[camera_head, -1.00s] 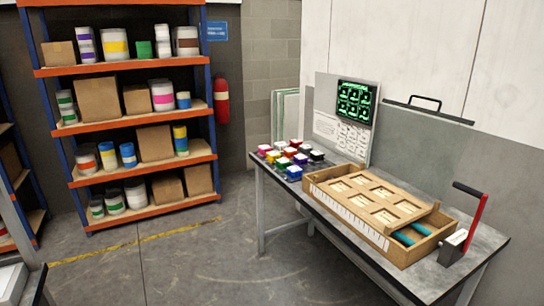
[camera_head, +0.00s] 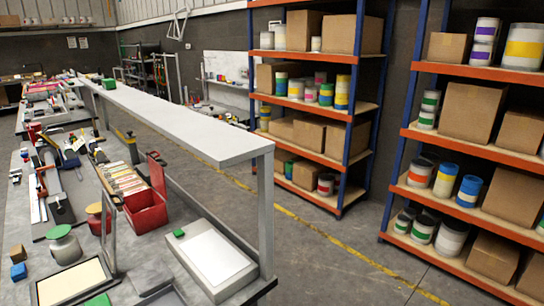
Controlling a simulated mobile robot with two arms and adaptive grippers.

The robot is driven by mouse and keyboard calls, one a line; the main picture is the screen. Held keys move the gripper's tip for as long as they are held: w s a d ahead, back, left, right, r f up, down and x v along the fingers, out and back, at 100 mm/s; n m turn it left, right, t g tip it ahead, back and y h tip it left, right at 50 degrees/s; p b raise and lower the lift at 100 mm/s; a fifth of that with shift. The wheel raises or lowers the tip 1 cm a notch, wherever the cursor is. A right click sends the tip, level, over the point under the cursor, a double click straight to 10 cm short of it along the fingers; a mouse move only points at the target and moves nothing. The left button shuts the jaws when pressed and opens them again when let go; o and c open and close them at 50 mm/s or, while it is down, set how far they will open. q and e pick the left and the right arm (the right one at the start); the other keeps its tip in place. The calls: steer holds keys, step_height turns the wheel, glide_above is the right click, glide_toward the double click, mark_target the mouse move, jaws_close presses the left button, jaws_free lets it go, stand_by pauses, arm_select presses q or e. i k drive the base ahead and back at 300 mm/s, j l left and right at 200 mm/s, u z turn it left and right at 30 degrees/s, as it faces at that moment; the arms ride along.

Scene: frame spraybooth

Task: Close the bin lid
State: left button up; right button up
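The bin's inside is dark and partly hidden. Neither of my grippers is in view.
A long raised grey shelf (camera_head: 180,125) runs above the workbench (camera_head: 85,235). A row of cards (camera_head: 122,180), a green-lidded jar (camera_head: 64,245) and a pale flat device (camera_head: 208,258) are near the bin. Orange-and-blue racks (camera_head: 335,195) stand right, across open floor (camera_head: 330,265).

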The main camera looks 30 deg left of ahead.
mark_target(156, 171)
steer(key=i+l+u, duration=0.15)
steer(key=i+u, duration=0.15)
steer(key=u, duration=0.15)
steer(key=i+l+u, duration=0.25)
steer(key=u, duration=0.2)
steer(key=i+l+u, duration=0.2)
steer(key=l+u, duration=0.25)
steer(key=i+l+u, duration=0.15)
steer(key=l+u, duration=0.3)
steer(key=i+l+u, duration=0.1)
steer(key=l+u, duration=0.9)
steer(key=l, duration=0.3)
steer(key=i, duration=0.05)
